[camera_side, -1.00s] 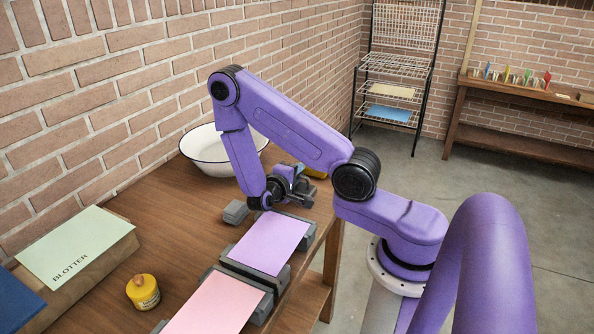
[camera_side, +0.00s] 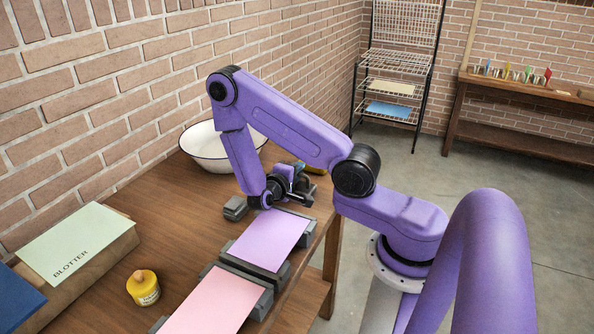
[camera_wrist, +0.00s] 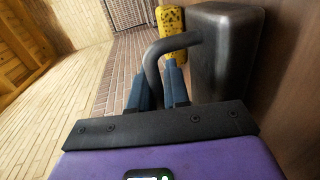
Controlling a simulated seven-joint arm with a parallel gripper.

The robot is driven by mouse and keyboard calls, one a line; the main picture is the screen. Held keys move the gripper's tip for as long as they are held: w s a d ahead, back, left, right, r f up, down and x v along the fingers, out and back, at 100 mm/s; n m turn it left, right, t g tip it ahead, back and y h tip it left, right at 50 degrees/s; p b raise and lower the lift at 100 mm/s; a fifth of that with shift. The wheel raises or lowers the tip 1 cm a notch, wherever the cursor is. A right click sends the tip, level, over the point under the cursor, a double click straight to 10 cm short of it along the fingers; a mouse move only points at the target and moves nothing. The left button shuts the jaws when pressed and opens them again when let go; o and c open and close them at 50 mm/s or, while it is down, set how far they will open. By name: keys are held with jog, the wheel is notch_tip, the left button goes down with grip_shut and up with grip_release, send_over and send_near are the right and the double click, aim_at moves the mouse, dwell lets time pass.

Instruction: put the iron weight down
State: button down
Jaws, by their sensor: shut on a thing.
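The iron weight (camera_wrist: 228,50) is a dark grey block with a bent bar handle, at the upper right of the wrist view. My gripper (camera_wrist: 160,78) has its blue fingers shut on the handle. In the side view my gripper (camera_side: 299,178) is low over the far part of the brown table, just beyond the purple sheet. The weight is mostly hidden there by my wrist and hard to pick out. I cannot tell whether its base touches the table.
A purple sheet (camera_side: 268,241) and a pink sheet (camera_side: 212,302) lie on grey presses. A small grey block (camera_side: 235,208) sits left of my gripper. A white basin (camera_side: 205,150) stands behind. A yellow pitted thing (camera_wrist: 171,34) is beside the weight.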

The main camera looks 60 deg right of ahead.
jog(key=shift+f, duration=0.1)
jog(key=c, duration=1)
grip_release()
jog(key=shift+a+f, duration=0.1)
jog(key=shift+a, duration=0.35)
jog(key=shift+a+r, duration=0.2)
jog(key=shift+a, duration=0.4)
jog(key=shift+a+r, duration=0.15)
jog(key=shift+a, duration=0.4)
notch_tip(320, 180, up, 5)
jog(key=shift+d+r, duration=0.15)
jog(key=shift+r, duration=0.95)
